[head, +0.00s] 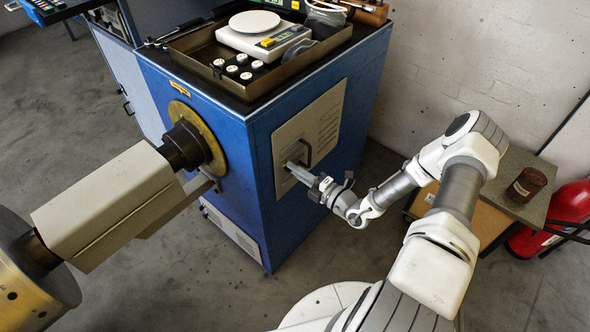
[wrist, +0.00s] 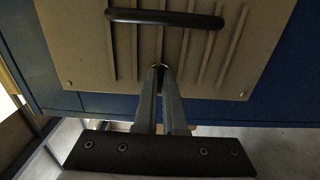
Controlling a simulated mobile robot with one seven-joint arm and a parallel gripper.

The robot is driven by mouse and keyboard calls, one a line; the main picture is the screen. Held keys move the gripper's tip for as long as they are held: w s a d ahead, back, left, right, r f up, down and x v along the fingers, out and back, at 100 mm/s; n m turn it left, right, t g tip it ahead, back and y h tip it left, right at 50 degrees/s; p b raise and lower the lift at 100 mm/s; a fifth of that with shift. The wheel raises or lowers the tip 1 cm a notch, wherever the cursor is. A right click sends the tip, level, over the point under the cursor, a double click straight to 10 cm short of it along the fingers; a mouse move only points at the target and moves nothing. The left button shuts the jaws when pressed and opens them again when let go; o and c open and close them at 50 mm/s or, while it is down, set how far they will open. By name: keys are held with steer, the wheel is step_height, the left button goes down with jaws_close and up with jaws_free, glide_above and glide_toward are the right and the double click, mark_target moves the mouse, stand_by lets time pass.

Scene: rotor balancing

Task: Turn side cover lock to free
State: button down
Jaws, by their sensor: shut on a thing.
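The side cover (head: 322,112) is a beige louvred panel on the right face of the blue cabinet. It sits flat against the cabinet, with a black bar handle (head: 308,152). In the wrist view, the cover (wrist: 85,55) fills the upper part, with the handle (wrist: 165,18) across the top. My gripper (head: 291,167) reaches the lower part of the cover, below the handle. Its fingers, seen in the wrist view (wrist: 158,72), are closed on the small side cover lock (wrist: 158,66). The fingertips mostly hide the lock, so its turned position cannot be told.
The blue cabinet (head: 235,190) carries a tray with a white scale (head: 262,32) on top. A beige shaft housing (head: 110,205) stands to the left. A small table with a brown jar (head: 527,184) and a red extinguisher (head: 570,205) are at the right.

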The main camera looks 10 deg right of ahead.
steer(key=c, duration=1)
jaws_free()
steer(key=shift+a, duration=0.1)
steer(key=shift+s, duration=0.1)
steer(key=p+v, duration=0.1)
steer(key=v, duration=1.6)
steer(key=shift+r, duration=0.15)
